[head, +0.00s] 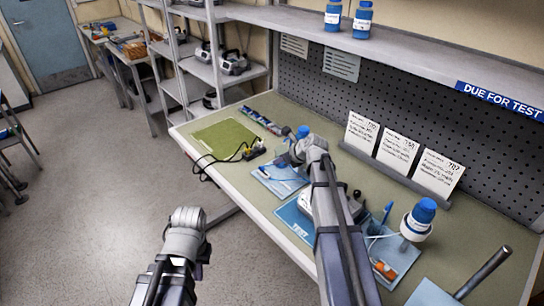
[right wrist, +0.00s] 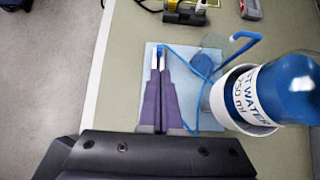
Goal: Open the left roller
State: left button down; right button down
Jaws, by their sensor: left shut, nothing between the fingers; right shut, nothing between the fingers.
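My right gripper (right wrist: 158,62) is shut and empty, pointing down over a light blue mat (right wrist: 148,103). Its fingertips are close to a small blue part on a blue tube (right wrist: 201,72); I cannot tell if they touch it or if it is the left roller. A bottle marked as test water (right wrist: 285,88) stands close on the right. In the head view my right wrist hides much of this left station, whose mat (head: 283,188) shows below it. My left gripper (head: 188,222) is shut and empty, off the bench's front edge, its fingers hardly visible.
A second station with a blue-capped bottle (head: 421,216) and a blue mat stands further right. A green mat (head: 223,137) and a yellow and black device (head: 254,150) with a cable lie at left. Three cards (head: 398,149) stand along the back. A blue hook-shaped part (right wrist: 243,43) rises beside the bottle.

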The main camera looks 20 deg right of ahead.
jog(key=shift+p+v, duration=0.65)
jog(key=shift+v, duration=0.85)
jog(key=shift+a, duration=0.1)
jog(key=s+a+f+n+g, duration=0.2)
jog(key=s+a+n, duration=0.4)
jog(key=a+n, duration=0.2)
jog(key=s+a+f+n+g, duration=0.3)
jog(key=s+a+n, duration=0.3)
jog(key=a+n, duration=0.2)
jog(key=s+a+f+n+g+h, duration=0.1)
jog(key=s+a+n+g+h, duration=0.2)
jog(key=s+n, duration=1.4)
jog(key=a+n+h, duration=0.2)
jog(key=a, duration=0.1)
jog(key=shift+a+f, duration=0.15)
jog(key=shift+a, duration=0.15)
